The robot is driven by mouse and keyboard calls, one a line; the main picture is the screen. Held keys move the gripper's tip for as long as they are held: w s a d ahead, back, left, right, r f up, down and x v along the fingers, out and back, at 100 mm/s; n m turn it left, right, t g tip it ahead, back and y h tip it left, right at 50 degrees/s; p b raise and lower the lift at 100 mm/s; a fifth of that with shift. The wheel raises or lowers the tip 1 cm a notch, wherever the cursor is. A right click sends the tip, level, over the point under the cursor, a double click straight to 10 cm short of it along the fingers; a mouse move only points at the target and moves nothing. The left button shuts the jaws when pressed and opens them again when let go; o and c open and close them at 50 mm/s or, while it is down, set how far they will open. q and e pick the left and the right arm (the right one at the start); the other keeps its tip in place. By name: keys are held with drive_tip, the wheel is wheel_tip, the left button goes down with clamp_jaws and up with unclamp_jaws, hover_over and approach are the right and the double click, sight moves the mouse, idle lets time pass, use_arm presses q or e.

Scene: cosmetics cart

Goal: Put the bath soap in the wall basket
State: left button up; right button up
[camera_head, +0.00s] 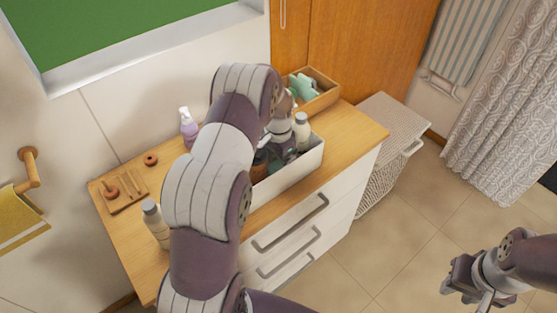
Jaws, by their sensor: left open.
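I cannot tell which item is the bath soap. I do not make out a wall basket in this view. My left arm reaches across the wooden cart top, and my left gripper (275,148) is low at the white open box (290,177), among the items in it. It is open, and its fingertips are partly hidden by my arm and the box contents. A white bottle (301,133) with a grey cap stands in the box beside it. My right gripper (466,283) hangs over the floor at the lower right, away from the cart, its jaw gap unclear.
A purple pump bottle (188,129) and a wooden tray (122,191) stand on the cart top (256,216). A white bottle (156,224) stands at its left front. A wooden box (322,101) stands at the back. A wicker hamper (382,172) is right of the cart.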

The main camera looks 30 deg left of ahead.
use_arm(q)
wheel_tip(320, 180, up, 9)
drive_tip(key=b, duration=0.2)
wheel_tip(320, 180, up, 4)
drive_tip(key=p, duration=0.3)
hover_over(278, 165)
drive_tip(key=s+d+n, duration=0.2)
drive_tip(key=s+d, duration=0.4)
drive_tip(key=s, duration=0.4)
drive_tip(key=s+d+n+t, duration=0.1)
drive_tip(key=s+d+n, duration=0.1)
drive_tip(key=s+d, duration=0.4)
drive_tip(key=s, duration=0.3)
drive_tip(key=shift+s, duration=0.4)
drive_tip(key=shift+s+d+r, duration=0.1)
drive_tip(key=shift+s+r, duration=0.05)
